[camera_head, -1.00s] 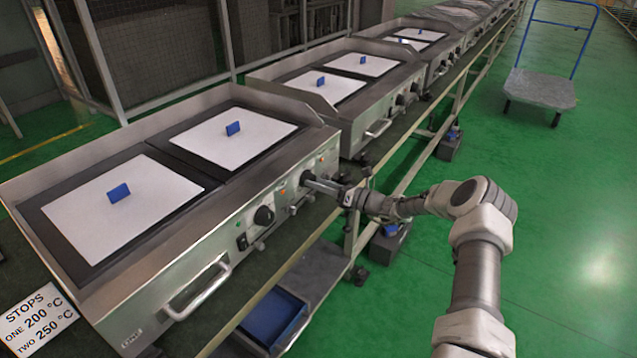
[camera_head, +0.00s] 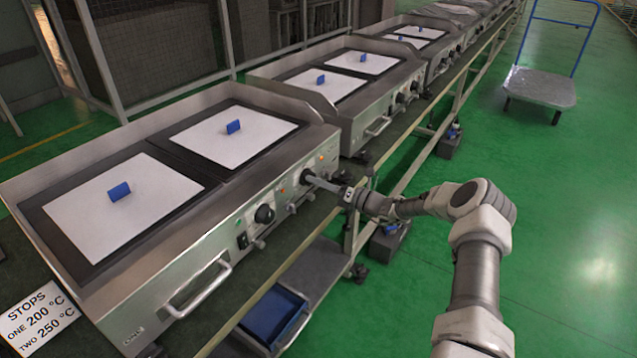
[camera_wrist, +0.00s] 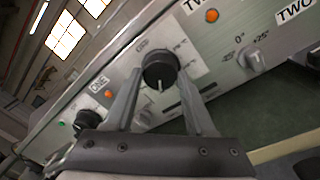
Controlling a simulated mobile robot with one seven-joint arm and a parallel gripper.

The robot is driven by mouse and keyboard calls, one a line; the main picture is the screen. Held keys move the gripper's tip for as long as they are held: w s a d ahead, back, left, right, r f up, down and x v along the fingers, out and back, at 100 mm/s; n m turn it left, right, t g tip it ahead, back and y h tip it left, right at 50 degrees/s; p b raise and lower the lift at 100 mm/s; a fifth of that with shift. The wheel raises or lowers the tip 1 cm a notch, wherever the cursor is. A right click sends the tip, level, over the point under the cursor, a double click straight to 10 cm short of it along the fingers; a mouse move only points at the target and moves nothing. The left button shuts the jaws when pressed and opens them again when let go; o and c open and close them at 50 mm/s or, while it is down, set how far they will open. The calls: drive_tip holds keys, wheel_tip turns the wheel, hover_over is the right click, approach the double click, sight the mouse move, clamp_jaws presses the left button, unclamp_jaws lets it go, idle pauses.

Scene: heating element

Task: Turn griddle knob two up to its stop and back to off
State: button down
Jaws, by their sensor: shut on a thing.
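The griddle knob two (camera_wrist: 160,66) is a round black knob with a pale pointer line, on the steel front panel under a label starting "TW". In the wrist view its pointer line is towards the lower edge of the picture. My gripper (camera_wrist: 159,74) is shut on it, one finger on each side. In the head view my gripper (camera_head: 312,180) reaches the panel from the right, and its fingers mostly hide the knob. The orange light (camera_wrist: 212,15) beside the label is lit; it also shows in the head view (camera_head: 322,157). The scale markings are too blurred to read.
Knob one (camera_head: 264,214) is black, left along the panel, near a switch (camera_head: 242,240). A small silver knob (camera_wrist: 251,59) sits close on the right. A handle (camera_head: 197,290) sticks out at the front left. A sign (camera_head: 38,316) reads "STOPS ONE 200 °C TWO 250 °C".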

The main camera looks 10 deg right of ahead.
drive_tip(key=shift+c, duration=1.2)
unclamp_jaws()
drive_tip(key=r+p+v, duration=0.1)
drive_tip(key=p+v, duration=0.1)
drive_tip(key=v, duration=1.5)
drive_tip(key=shift+s+d+f+p, duration=0.2)
drive_tip(key=shift+f+p, duration=0.15)
drive_tip(key=shift+f, duration=0.15)
drive_tip(key=shift+w+a+r, duration=0.1)
